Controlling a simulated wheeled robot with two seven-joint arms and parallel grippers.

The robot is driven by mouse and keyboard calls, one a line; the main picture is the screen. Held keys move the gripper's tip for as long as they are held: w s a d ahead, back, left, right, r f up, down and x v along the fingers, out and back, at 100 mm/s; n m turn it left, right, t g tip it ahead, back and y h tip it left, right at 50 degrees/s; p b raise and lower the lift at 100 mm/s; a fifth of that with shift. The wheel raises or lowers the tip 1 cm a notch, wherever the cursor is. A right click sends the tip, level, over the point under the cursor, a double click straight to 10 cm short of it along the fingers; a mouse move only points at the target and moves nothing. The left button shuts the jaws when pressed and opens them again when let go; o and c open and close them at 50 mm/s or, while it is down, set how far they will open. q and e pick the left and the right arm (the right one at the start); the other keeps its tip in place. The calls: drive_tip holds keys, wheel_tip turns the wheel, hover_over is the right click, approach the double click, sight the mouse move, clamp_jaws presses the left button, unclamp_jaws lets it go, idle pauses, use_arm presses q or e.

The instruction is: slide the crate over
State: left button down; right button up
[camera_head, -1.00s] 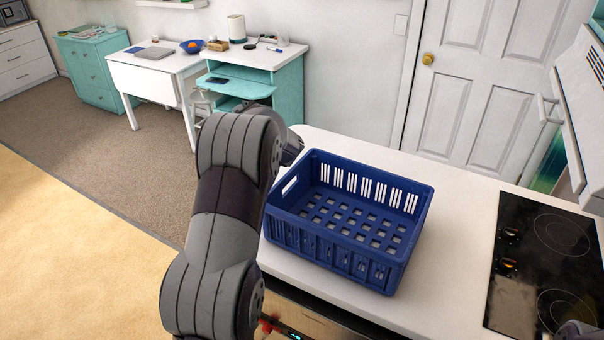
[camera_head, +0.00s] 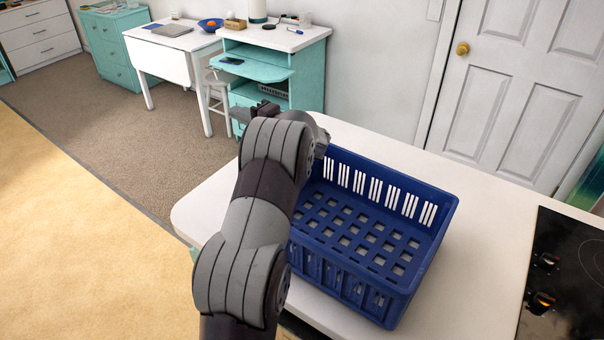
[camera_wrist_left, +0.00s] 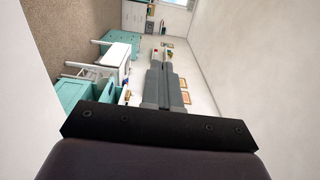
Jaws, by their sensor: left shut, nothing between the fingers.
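The blue plastic crate (camera_head: 350,282) stands upright and empty on the white counter (camera_head: 468,265) in the head view. My left arm crosses in front of its left end and hides that side. My left gripper (camera_head: 243,114) shows in part past the wrist, beyond the crate's far left corner. In the left wrist view the left gripper (camera_wrist_left: 165,82) is shut with nothing in it, and no crate shows there. Whether the left arm touches the crate cannot be told. My right gripper is not in view.
A black cooktop (camera_head: 565,285) lies right of the crate, with bare counter between them. Bare counter also shows left of my arm, up to a rounded corner. A white door (camera_head: 510,90) stands behind. A teal desk (camera_head: 300,75) and a stool (camera_head: 215,85) stand beyond the counter.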

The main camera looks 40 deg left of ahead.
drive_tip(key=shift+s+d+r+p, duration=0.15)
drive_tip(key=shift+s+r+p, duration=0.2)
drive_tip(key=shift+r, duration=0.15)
use_arm(q)
drive_tip(key=d+p, duration=0.1)
drive_tip(key=d, duration=1.8)
use_arm(e)
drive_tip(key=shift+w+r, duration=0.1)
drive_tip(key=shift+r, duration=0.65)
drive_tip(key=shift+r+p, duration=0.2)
drive_tip(key=shift+p, duration=0.2)
use_arm(q)
wheel_tip(320, 180, down, 10)
drive_tip(key=a, duration=0.1)
drive_tip(key=shift+s+a+r, duration=0.2)
drive_tip(key=shift+s+a, duration=0.15)
